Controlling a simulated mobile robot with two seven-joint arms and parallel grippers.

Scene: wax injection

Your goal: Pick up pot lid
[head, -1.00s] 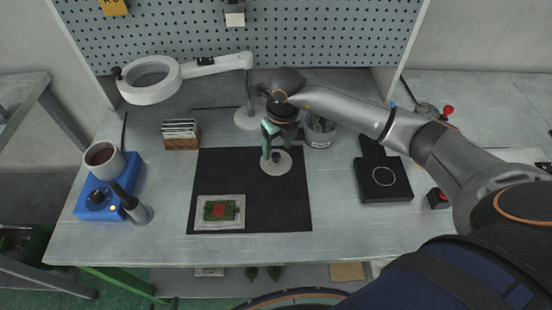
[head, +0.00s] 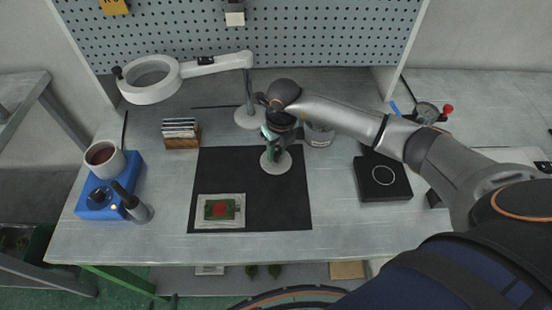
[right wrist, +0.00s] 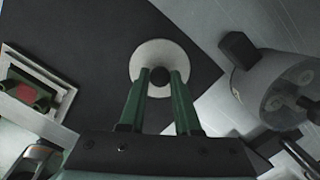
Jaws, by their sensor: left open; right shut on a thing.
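The pot lid (head: 270,167) is a pale round disc with a dark knob, at the upper right part of the black mat. It also shows in the right wrist view (right wrist: 150,50). My right gripper (right wrist: 160,75) has green fingers and is shut on the knob, one finger on each side. In the head view my right gripper (head: 279,150) hides part of the lid. I cannot tell whether the lid touches the mat. My left gripper is not in view.
A grey metal pot (head: 320,136) stands right of the mat. A framed board with a red patch (head: 220,210) lies at the mat's lower left. A magnifier lamp (head: 150,80), card holder (head: 181,134), blue unit with a cup (head: 97,200) and black plate (head: 383,180) stand around.

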